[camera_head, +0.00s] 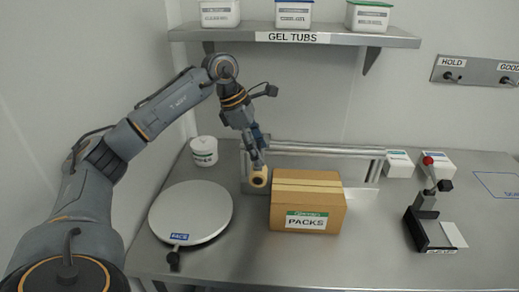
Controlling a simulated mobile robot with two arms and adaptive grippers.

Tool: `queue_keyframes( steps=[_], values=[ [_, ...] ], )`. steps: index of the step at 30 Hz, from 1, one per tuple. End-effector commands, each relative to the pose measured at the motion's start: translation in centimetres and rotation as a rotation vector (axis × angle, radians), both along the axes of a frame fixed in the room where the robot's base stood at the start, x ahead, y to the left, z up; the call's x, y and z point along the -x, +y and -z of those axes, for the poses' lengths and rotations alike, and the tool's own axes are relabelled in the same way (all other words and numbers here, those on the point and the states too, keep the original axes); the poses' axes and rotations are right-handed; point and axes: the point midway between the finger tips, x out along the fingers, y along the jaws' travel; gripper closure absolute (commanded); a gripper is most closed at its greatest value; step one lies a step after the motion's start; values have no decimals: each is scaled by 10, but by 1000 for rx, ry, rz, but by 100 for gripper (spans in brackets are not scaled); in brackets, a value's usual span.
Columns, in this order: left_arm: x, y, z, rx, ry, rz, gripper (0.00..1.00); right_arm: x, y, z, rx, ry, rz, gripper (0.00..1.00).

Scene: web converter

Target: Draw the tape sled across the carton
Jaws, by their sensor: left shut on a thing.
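The brown carton (307,202), with a white PACKS label, stands on the metal bench below a horizontal rail (327,149). A lighter strip runs across the carton's top. My left gripper (257,165) points down at the carton's upper left corner. It is shut on a small tan, round-ended piece that looks like the tape sled's handle (259,177). The rest of the sled is hidden or too small to tell. I cannot tell whether the piece touches the carton. My right gripper is not in view.
A round plate (190,213) stands left of the carton and a white tub (204,151) behind it. Small white boxes (434,164) are at back right. A shelf (294,37) with tubs hangs above. Bench between carton and lever device is clear.

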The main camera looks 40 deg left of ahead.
Motion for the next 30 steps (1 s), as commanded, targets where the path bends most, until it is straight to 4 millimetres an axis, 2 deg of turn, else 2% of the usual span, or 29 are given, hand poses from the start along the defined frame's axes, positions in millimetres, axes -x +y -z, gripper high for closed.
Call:
queue_keyframes(
  steps=[1, 4, 14, 17, 20, 30],
  values=[
    [0, 0, 0, 1, 1, 2, 31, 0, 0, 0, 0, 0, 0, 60],
    [0, 0, 0, 0, 0, 1, 11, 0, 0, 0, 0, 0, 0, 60],
    [0, 0, -1, -1, -1, 0, 11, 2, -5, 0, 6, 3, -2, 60],
    [1, 2, -6, 0, -3, -1, 11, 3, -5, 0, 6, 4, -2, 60],
    [3, 6, -19, 0, -4, -2, 11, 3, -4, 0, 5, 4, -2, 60],
    [18, 28, -85, 1, -6, -1, 11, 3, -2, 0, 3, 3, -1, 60]
  ],
)
